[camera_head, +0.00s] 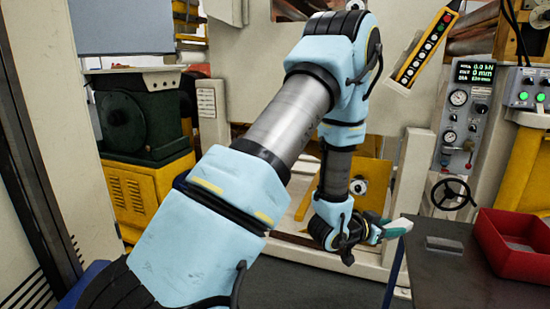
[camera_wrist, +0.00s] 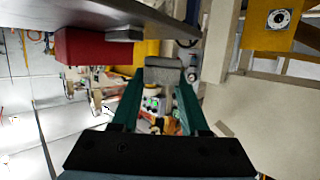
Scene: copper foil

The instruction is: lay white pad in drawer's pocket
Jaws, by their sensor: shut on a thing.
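My gripper (camera_head: 385,231) is in the middle right of the head view, in the air left of the dark table. Its teal fingers are shut on a pad-like block (camera_head: 401,224), which looks pale there. In the wrist view the block (camera_wrist: 164,72) spans the gap between the fingertips and looks grey, so I cannot be sure of its colour. It is clear of the table. I cannot make out a drawer or a pocket in either view.
The dark table (camera_head: 440,275) at the lower right bears a small grey block (camera_head: 445,244) and a red bin (camera_head: 523,262), whose contents are unclear. A control panel with gauges (camera_head: 465,125) stands behind. The grey floor left of the table is free.

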